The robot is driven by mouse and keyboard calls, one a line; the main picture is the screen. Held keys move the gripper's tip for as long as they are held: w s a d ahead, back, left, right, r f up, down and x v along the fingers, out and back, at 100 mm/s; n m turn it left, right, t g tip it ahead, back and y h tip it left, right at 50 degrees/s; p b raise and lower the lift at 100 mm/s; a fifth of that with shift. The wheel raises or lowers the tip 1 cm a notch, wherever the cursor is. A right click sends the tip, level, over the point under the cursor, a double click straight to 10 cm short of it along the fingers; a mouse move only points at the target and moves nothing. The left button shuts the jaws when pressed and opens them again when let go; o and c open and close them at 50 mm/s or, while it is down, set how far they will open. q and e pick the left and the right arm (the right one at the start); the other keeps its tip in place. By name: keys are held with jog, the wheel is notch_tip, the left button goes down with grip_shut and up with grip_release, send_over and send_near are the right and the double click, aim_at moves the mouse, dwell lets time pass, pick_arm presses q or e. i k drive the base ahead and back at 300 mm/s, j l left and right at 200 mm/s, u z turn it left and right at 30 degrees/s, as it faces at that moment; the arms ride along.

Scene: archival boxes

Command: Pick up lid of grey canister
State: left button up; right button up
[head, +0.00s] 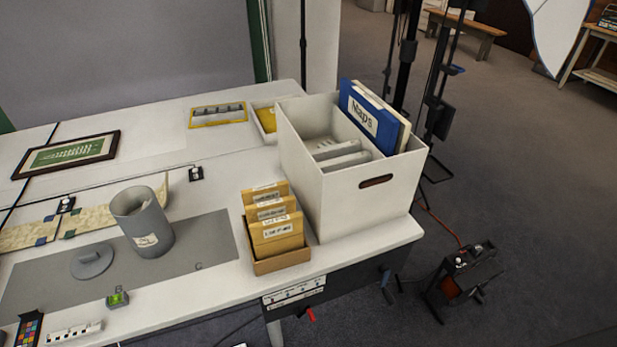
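The grey canister (155,240) stands upright and open on a grey mat (205,260) on the left part of the white table. It has a small white label on its front. Its grey lid (92,262), a round disc with a raised handle on top, lies flat on the mat just left of the canister, apart from it. Neither of my grippers is in the head view.
A small box of yellow envelopes (272,228) stands right of the mat, beside a large white box (355,190) holding folders. A green-screened cube (117,298), colour chart (28,328) and scale bar (75,332) lie near the front. A long map strip (95,217) lies behind the lid.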

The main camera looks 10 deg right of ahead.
aim_at(94, 260)
jog(key=u, duration=1.3)
jog(key=i+j+u, duration=0.15)
jog(key=j, duration=0.95)
jog(key=k, duration=0.05)
